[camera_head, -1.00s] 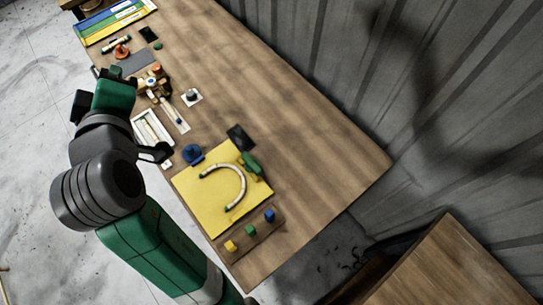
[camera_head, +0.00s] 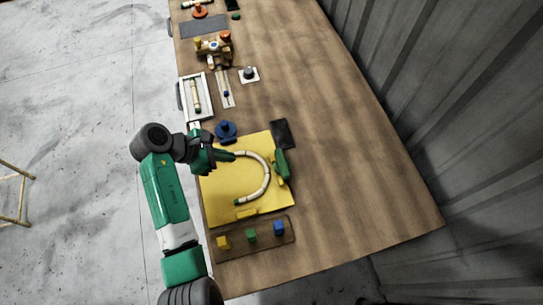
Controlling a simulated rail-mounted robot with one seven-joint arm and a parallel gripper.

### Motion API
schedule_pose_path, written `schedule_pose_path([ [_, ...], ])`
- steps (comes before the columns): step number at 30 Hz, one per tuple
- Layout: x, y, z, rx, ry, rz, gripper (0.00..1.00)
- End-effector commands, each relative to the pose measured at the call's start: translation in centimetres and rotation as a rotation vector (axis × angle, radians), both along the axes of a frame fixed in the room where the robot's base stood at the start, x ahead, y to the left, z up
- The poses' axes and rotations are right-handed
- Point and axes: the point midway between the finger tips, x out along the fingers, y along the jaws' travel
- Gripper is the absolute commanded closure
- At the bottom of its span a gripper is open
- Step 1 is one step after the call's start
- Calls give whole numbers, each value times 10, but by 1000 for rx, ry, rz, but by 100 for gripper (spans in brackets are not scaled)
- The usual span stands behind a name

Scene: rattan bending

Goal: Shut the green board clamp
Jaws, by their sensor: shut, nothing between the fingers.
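The green board clamp (camera_head: 283,164) sits at the right edge of the yellow board (camera_head: 222,184). The picture is too small to tell whether it is open or shut. A pale curved rattan piece (camera_head: 267,176) lies on the board in a U shape, its open side to the left. My gripper (camera_head: 216,154) is shut and empty at the board's upper left, near the upper end of the rattan. It hides part of the board's left edge and is well to the left of the green clamp.
A blue knob-like piece (camera_head: 226,129) stands at the board's top edge, close to my gripper. A black pad (camera_head: 281,134) lies above the clamp. A wooden strip (camera_head: 264,236) with yellow, green and blue blocks lies below. The table's right side is clear.

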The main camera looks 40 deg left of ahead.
Motion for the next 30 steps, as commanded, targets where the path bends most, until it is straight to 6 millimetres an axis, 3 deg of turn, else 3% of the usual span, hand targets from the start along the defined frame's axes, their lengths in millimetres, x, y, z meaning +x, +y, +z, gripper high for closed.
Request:
schedule_pose_path([
  [5,8,-5,-10,2,0,-3,100],
  [18,66,-36,-76,3,1,-4,100],
  [24,91,-49,-71,5,-1,-2,100],
  [30,98,-53,-71,4,0,-2,100],
])
